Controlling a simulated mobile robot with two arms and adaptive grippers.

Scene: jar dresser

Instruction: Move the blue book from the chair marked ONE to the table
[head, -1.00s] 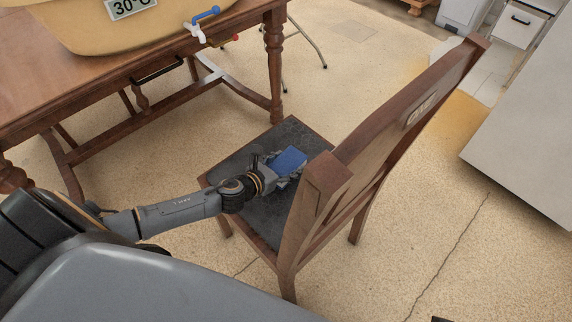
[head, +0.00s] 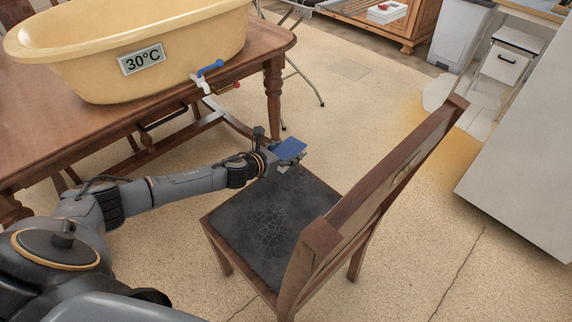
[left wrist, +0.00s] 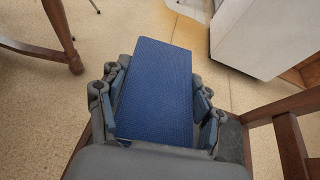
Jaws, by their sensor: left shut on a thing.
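The blue book (head: 290,149) is in my left gripper (head: 284,155), which is shut on it above the far left part of the chair seat. The book also shows in the left wrist view (left wrist: 158,92), between the two fingers of my left gripper (left wrist: 160,115). The wooden chair (head: 372,190) has a dark cracked seat (head: 268,232), which is bare. The marking on its backrest is too faint to read now. The wooden table (head: 60,150) stands at the left, its top beside the chair. My right gripper is not in view.
A yellow tub (head: 80,50) with a 30°C label (head: 141,59) and a blue-handled tap (head: 209,70) takes up much of the tabletop. Bare tabletop shows at its left and front. A large pale grey block (head: 525,150) stands at the right.

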